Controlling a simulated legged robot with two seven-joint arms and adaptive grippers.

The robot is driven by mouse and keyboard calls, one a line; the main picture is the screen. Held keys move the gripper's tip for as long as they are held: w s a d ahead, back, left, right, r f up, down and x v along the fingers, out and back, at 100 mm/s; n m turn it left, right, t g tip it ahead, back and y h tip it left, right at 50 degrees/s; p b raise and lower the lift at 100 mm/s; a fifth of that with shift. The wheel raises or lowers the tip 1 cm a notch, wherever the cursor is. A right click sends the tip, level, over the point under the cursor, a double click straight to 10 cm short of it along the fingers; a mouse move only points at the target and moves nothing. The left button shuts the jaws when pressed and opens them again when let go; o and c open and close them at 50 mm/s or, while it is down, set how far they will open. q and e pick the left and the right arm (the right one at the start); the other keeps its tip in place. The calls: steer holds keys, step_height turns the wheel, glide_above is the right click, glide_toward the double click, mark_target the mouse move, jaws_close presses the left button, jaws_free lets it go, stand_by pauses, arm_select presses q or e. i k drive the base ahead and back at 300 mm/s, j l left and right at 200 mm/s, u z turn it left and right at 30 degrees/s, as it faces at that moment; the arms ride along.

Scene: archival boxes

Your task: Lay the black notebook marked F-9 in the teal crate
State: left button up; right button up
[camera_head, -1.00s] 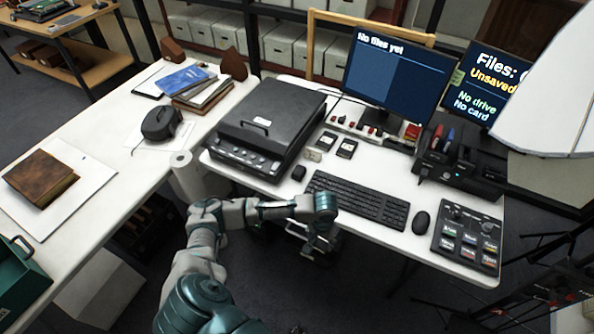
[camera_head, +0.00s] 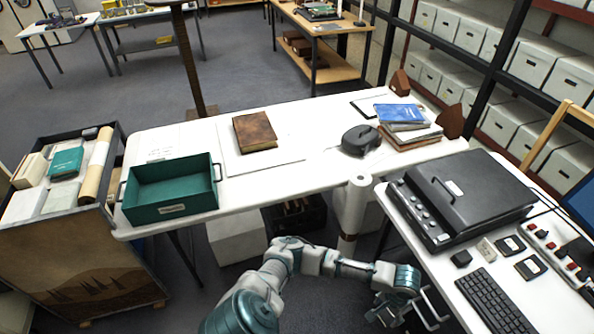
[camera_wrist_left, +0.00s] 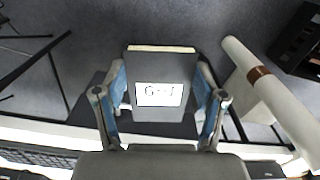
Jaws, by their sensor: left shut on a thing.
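The black notebook (camera_wrist_left: 160,73) is between the two fingers of my left gripper in the left wrist view. Its white label appears upside down and reads like F-9. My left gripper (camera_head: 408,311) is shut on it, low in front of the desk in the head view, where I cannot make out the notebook. The teal crate (camera_head: 196,203) stands at the left end of the white table, with handles at its sides and a small label on its front. It looks empty. The gripper is well to the right of the crate and lower. My right gripper is not in view.
A brown book (camera_head: 255,131) on a white board lies right of the crate. A dark scanner (camera_head: 465,190) and keyboard (camera_head: 494,303) are on the right desk. A white roll (camera_head: 351,205) stands at the table edge, between gripper and crate. A cart (camera_head: 85,255) stands left.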

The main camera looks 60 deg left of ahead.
mark_target(176, 195)
steer(key=k+j+u, duration=0.35)
steer(key=j, duration=0.3)
steer(key=k+j+u, duration=0.3)
steer(key=j, duration=0.45)
steer(key=k+j+u, duration=0.2)
steer(key=j, duration=0.2)
steer(key=k+j+u, duration=0.15)
steer(key=j, duration=0.25)
